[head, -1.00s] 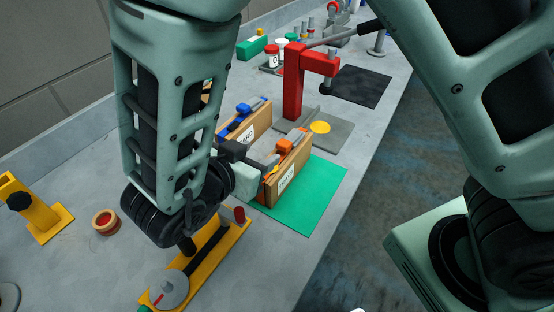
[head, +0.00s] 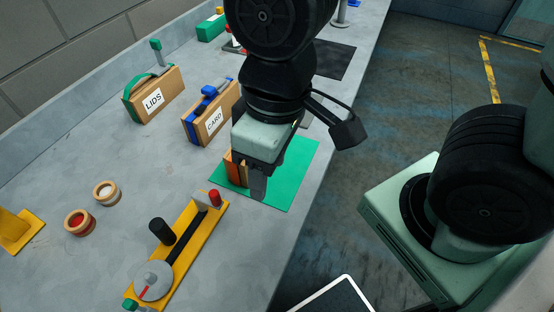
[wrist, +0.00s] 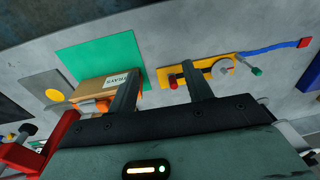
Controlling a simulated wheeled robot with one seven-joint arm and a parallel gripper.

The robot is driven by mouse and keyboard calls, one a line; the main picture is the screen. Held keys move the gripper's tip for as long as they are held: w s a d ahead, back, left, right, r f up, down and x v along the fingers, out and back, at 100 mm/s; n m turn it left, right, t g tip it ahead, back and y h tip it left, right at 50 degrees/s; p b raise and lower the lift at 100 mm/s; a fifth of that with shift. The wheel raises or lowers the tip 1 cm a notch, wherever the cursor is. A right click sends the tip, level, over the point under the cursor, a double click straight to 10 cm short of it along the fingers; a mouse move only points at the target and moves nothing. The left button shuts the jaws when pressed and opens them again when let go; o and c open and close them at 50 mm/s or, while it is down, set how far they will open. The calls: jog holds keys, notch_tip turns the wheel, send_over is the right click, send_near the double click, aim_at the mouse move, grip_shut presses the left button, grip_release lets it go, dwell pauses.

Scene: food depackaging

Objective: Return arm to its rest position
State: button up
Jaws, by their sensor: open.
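My gripper (head: 262,180) hangs from my bent arm and points down over the green mat (head: 300,165) near the bench's front edge. In the wrist view my gripper (wrist: 162,82) has its two dark fingers well apart, with nothing between them. Part of an orange-marked cardboard box (head: 233,170) shows behind the gripper in the head view. In the wrist view this box (wrist: 95,90) lies on the mat beside one finger. The height of the fingertips above the bench is hard to tell.
The LIDS box (head: 155,95) and CARD box (head: 210,118) stand behind to the left. A yellow lever fixture (head: 185,245) lies front left, near two small round rolls (head: 78,222). A red stand (wrist: 55,140) shows at the wrist view's lower left.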

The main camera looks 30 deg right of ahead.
jog(key=shift+s+d, duration=0.2)
jog(key=shift+d, duration=0.4)
notch_tip(320, 180, down, 2)
jog(key=shift+f+b, duration=0.15)
jog(key=shift+b, duration=1.05)
